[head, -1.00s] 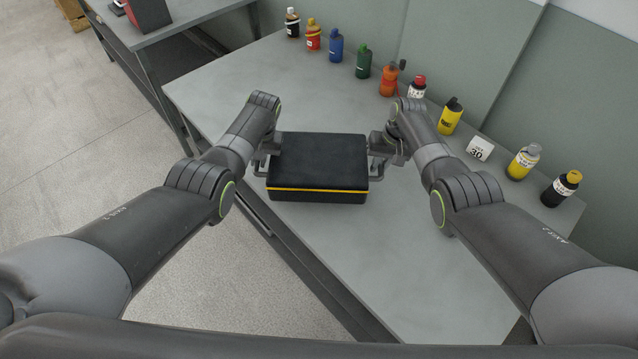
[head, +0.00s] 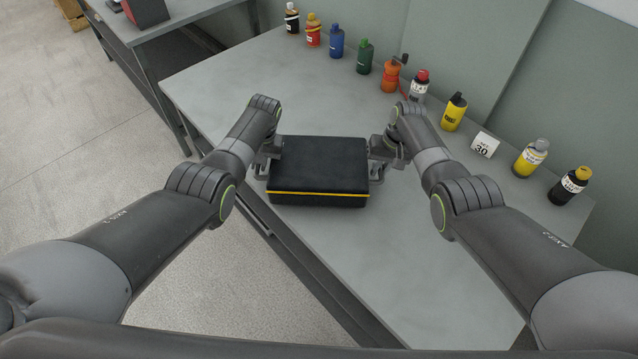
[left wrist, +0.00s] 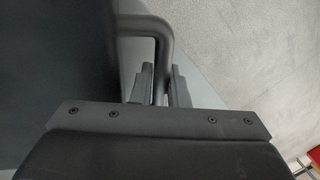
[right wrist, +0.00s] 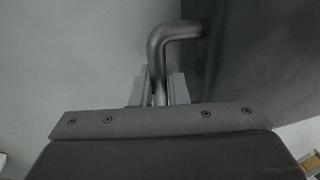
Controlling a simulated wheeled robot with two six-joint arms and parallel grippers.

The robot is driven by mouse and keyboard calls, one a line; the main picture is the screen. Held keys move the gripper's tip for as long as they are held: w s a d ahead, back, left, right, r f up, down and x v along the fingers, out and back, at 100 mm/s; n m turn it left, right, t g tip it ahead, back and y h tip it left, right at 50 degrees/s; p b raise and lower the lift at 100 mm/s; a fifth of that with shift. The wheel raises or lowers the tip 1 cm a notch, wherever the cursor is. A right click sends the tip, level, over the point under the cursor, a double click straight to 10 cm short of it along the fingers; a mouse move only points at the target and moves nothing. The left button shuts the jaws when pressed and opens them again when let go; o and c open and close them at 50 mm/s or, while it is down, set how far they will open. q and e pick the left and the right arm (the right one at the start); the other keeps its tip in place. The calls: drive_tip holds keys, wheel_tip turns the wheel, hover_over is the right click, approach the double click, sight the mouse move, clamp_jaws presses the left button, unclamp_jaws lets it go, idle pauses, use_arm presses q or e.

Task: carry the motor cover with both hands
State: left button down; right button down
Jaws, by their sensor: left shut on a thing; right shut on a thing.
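The motor cover (head: 318,168) is a black box with a yellow stripe along its near side. It is over the near left part of the grey table, between my two grippers; whether it touches the table I cannot tell. My left gripper (head: 264,168) is shut on the handle at its left end; the bent bar of this handle (left wrist: 150,28) shows between the fingers (left wrist: 160,85) in the left wrist view. My right gripper (head: 381,168) is shut on the right handle, whose bar (right wrist: 168,40) shows between the fingers (right wrist: 160,88) in the right wrist view.
Several bottles stand along the back of the table (head: 240,85), with an orange hand-cranked item (head: 391,76) and a white card reading 30 (head: 484,145) among them. A wall is behind. The table's middle and near right are clear. Another table (head: 185,20) stands at the upper left.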

use_arm(q)
drive_tip(key=shift+w+f+b, duration=0.1)
drive_tip(key=shift+f+b, duration=0.45)
drive_tip(key=shift+f, duration=0.1)
use_arm(e)
drive_tip(key=shift+f, duration=0.7)
use_arm(q)
drive_tip(key=c, duration=1.4)
unclamp_jaws()
drive_tip(key=shift+r, duration=0.1)
use_arm(e)
drive_tip(key=c, duration=1.4)
unclamp_jaws()
drive_tip(key=shift+r, duration=0.15)
use_arm(q)
drive_tip(key=shift+d, duration=0.1)
use_arm(e)
drive_tip(key=shift+a, duration=0.1)
use_arm(q)
drive_tip(key=shift+v, duration=0.85)
drive_tip(key=a+v, duration=0.1)
drive_tip(key=v, duration=0.5)
drive_tip(key=shift+d, duration=0.35)
use_arm(e)
wheel_tip(320, 180, up, 12)
drive_tip(key=d, duration=0.2)
drive_tip(key=shift+d, duration=0.15)
use_arm(q)
drive_tip(key=shift+r, duration=0.1)
